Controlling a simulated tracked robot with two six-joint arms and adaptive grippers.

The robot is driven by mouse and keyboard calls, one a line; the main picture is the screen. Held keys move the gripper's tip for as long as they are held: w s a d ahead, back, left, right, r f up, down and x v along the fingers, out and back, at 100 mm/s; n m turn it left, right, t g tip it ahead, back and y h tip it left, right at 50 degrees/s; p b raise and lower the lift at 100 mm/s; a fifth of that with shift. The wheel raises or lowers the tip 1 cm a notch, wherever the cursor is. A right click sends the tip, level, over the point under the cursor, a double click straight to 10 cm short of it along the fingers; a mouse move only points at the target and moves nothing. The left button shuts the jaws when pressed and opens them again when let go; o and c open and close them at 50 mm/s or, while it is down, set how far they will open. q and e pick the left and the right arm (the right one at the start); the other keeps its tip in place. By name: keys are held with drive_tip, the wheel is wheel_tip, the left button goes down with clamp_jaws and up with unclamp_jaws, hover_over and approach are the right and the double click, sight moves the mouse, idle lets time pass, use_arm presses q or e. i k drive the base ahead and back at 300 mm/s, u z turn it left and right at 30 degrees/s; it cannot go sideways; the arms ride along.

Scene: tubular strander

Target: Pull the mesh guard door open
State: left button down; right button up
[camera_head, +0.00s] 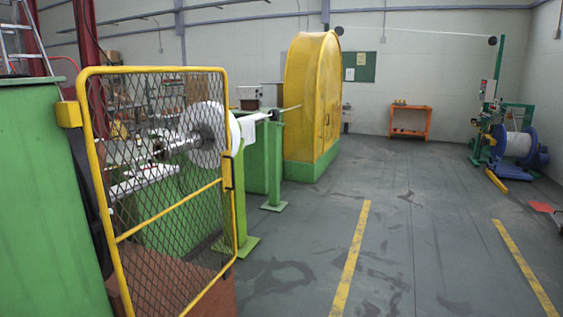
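The mesh guard door (165,185) has a yellow tube frame with a diagonal brace and dark diamond mesh. It stands upright on the left of the head view. A yellow block (69,114) joins its left edge to a green cabinet. A dark handle (227,171) sits on its right edge. Machine parts with a white disc (207,134) show through and past the mesh. From this view I cannot tell whether the door is closed or ajar. Neither of my grippers is in view.
The green cabinet (45,200) stands at the left edge. A tall yellow housing (312,95) on a green base is beyond the door. An orange cart (410,121) and a blue reel stand (520,146) are far back. Grey floor (400,230) with yellow lines is clear to the right.

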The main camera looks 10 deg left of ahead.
sight(228, 178)
drive_tip(key=u, duration=0.05)
drive_tip(key=i, duration=1.4)
drive_tip(key=u, duration=0.85)
drive_tip(key=i, duration=0.5)
drive_tip(key=u, duration=0.25)
drive_tip(key=k, duration=0.85)
drive_tip(key=u, duration=0.2)
drive_tip(key=i, duration=0.85)
drive_tip(key=z, duration=0.1)
